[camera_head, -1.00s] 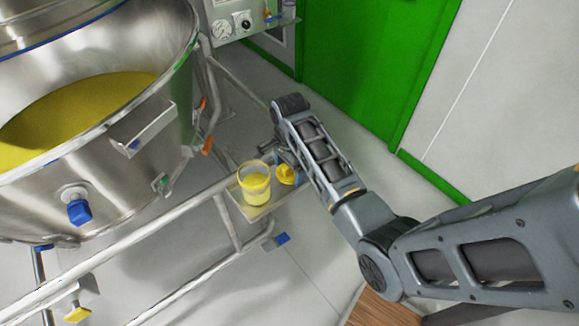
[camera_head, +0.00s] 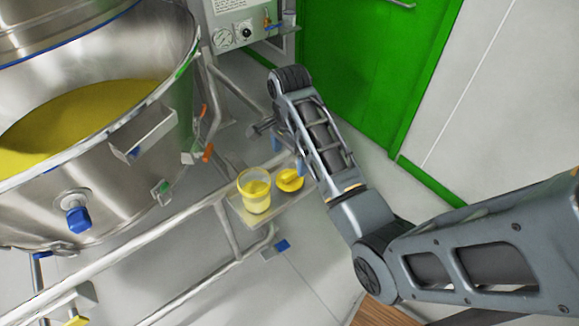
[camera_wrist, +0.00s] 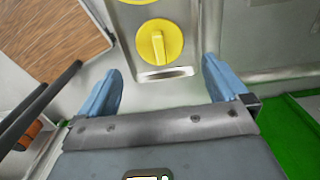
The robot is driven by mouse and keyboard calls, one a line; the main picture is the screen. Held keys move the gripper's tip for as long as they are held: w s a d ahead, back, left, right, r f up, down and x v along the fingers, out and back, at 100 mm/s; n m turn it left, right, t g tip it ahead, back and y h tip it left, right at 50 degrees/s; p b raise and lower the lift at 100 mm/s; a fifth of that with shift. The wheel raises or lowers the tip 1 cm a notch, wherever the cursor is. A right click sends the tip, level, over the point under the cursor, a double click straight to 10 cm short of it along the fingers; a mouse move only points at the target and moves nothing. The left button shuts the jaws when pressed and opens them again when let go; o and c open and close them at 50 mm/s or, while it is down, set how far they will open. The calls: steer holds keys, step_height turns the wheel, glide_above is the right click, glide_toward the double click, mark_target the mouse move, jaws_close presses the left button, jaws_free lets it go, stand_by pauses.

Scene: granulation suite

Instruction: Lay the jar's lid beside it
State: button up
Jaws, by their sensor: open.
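The open clear jar (camera_head: 255,190) of yellow material stands upright on a small metal shelf (camera_head: 247,213). The yellow lid (camera_head: 289,181) lies on the same shelf, just right of the jar. In the wrist view, the lid (camera_wrist: 158,44) shows from above with its raised grip bar, and part of the jar (camera_wrist: 145,2) is cut off at the top edge. My gripper (camera_wrist: 162,68) is open, its two blue fingers apart and empty, with the lid beyond them. In the head view it is above the lid, partly hidden by my arm.
A large steel vessel (camera_head: 110,190) of yellow powder fills the left. Metal rails (camera_head: 190,215) run beneath it to the shelf. A green door (camera_head: 350,65) and a wall panel (camera_head: 238,28) stand behind. The floor right of the shelf looks clear.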

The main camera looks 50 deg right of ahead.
mark_target(290, 173)
steer(key=s+a+f+n, duration=0.1)
steer(key=s+a+f+n+t+h, duration=0.1)
steer(key=s+a+f+n, duration=0.1)
steer(key=s, duration=0.1)
steer(key=shift+t, duration=0.4)
steer(key=s+a+f+n+t+h, duration=0.1)
steer(key=s+a+f+n+t, duration=0.1)
steer(key=s+a+n+t, duration=0.55)
steer(key=s+a+r+n+t+y, duration=0.1)
steer(key=s+a+r+n+t, duration=0.1)
steer(key=s+a+r+n, duration=0.3)
steer(key=s+a+r+n+t+y, duration=0.1)
steer(key=s+a+r+n+t, duration=0.2)
steer(key=s+r, duration=1.1)
step_height(290, 173, up, 2)
steer(key=a+n, duration=0.2)
steer(key=shift+a+r+n+t, duration=0.15)
steer(key=shift+a+n+t, duration=0.05)
steer(key=shift+n+t, duration=0.15)
